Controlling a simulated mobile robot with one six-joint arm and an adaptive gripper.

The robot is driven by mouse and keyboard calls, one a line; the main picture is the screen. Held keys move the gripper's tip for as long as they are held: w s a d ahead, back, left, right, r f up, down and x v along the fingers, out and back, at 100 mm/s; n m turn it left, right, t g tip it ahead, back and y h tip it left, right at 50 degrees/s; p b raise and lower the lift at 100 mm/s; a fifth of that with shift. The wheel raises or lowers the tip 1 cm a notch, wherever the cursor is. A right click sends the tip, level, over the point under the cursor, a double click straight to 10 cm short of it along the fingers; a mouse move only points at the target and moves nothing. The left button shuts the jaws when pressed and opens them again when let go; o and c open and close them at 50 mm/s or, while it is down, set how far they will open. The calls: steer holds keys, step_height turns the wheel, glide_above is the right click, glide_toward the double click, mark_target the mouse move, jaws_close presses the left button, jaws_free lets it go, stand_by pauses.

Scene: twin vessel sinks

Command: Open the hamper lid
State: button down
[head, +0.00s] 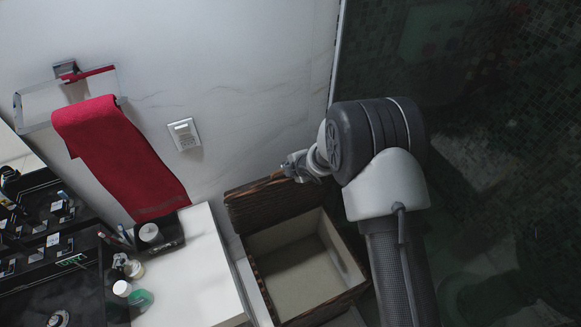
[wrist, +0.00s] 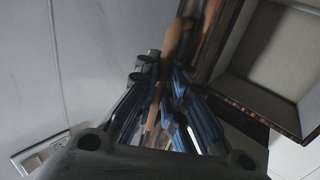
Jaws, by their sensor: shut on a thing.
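The hamper (head: 327,308) is a dark wooden box with a pale, empty-looking inside, at the bottom middle of the head view. Its dark wood lid (head: 265,207) stands raised along the back side by the wall, so the box is open. My gripper (head: 297,168) is at the lid's top right edge, shut on it. The hamper's rim (wrist: 262,98) shows at the right there. The fingertip contact is partly dark and blurred.
A white counter (head: 205,265) with bottles and a black tray stands left of the hamper. A red towel (head: 120,155) hangs on the wall, with a switch plate (head: 185,134) beside it. A dark glass panel (head: 480,130) is at the right, behind my arm.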

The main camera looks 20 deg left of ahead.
steer(key=shift+w+a+r, duration=0.1)
steer(key=shift+r, duration=0.05)
steer(key=c, duration=2)
jaws_free()
steer(key=shift+o, duration=0.2)
steer(key=v, duration=1.2)
